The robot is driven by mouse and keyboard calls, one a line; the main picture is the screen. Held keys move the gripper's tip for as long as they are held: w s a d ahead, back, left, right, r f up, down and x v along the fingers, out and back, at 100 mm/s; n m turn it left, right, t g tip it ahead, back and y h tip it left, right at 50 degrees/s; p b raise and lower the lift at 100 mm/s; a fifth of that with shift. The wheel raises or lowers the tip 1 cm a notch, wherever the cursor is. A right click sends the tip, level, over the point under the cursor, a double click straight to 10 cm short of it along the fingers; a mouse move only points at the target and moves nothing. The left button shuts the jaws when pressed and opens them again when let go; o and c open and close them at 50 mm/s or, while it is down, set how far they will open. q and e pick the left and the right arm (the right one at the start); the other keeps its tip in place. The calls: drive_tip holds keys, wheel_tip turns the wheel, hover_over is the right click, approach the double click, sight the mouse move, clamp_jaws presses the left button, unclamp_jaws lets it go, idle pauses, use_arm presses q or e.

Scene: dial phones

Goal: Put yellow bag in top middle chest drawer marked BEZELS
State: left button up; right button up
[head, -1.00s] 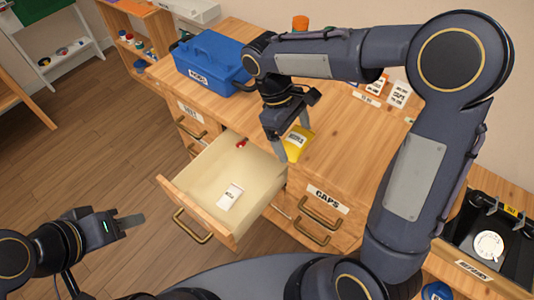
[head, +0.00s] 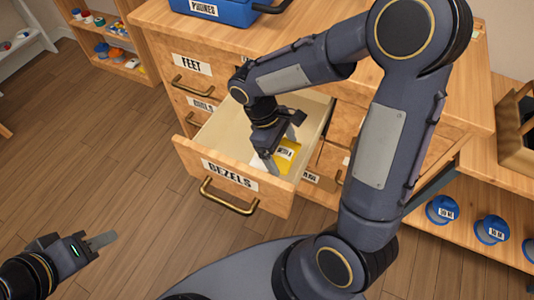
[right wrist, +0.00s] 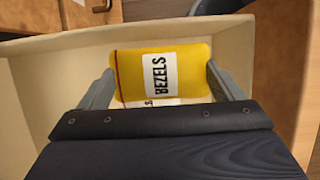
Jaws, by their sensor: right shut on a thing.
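The yellow bag (head: 289,150) with a white label is inside the open top drawer (head: 187,150), whose front reads BEZELS. In the right wrist view the bag (right wrist: 130,75) shows its BEZELS label between both fingers. My right gripper (head: 279,151) is shut on the bag and points down into the drawer. Whether the bag touches the drawer floor I cannot tell. My left gripper (head: 101,241) is empty at the lower left, away from the chest; its jaw opening is unclear.
The FEET drawer (head: 191,76) is closed at the left. A blue box (head: 228,10) stands on the chest top. Blue round things (head: 491,229) sit on a lower shelf at the right.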

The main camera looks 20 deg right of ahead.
wheel_tip(320, 180, down, 8)
drive_tip(key=shift+f+b, duration=0.15)
drive_tip(key=shift+b, duration=1.1)
drive_tip(key=shift+f, duration=0.1)
drive_tip(key=o, duration=0.5)
drive_tip(key=shift+f, duration=0.1)
drive_tip(key=o, duration=0.3)
